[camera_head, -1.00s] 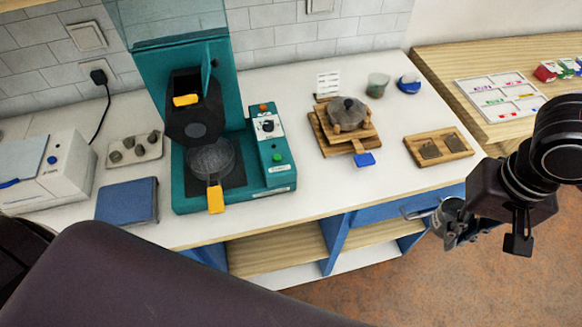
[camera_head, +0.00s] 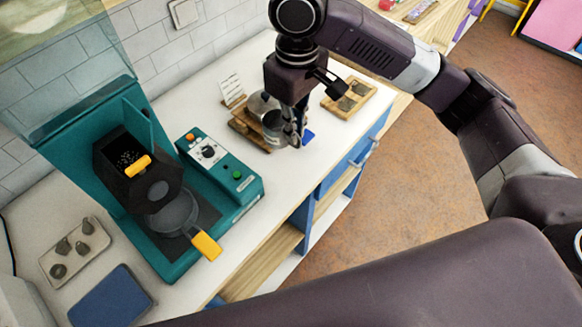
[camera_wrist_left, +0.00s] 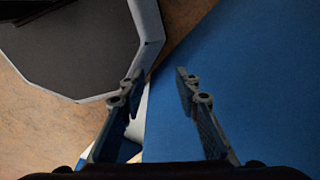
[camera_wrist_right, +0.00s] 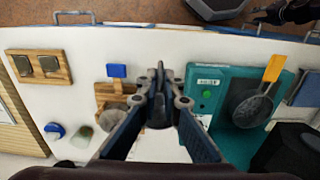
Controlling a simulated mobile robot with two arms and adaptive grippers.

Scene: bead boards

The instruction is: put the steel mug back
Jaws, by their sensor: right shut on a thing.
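The steel mug (camera_head: 272,127) is a small grey metal cup at the right gripper, just above the counter beside the wooden stand. My right gripper (camera_head: 297,136) is shut on it; the fingers cover part of the mug.
A teal machine (camera_head: 218,180) with a yellow-handled pan (camera_head: 205,245) stands left. A wooden stand (camera_head: 240,128) with a grey pot (camera_head: 262,103) is close to the mug. A wooden tray (camera_head: 348,112) lies to the right. The white counter front between machine and stand is clear.

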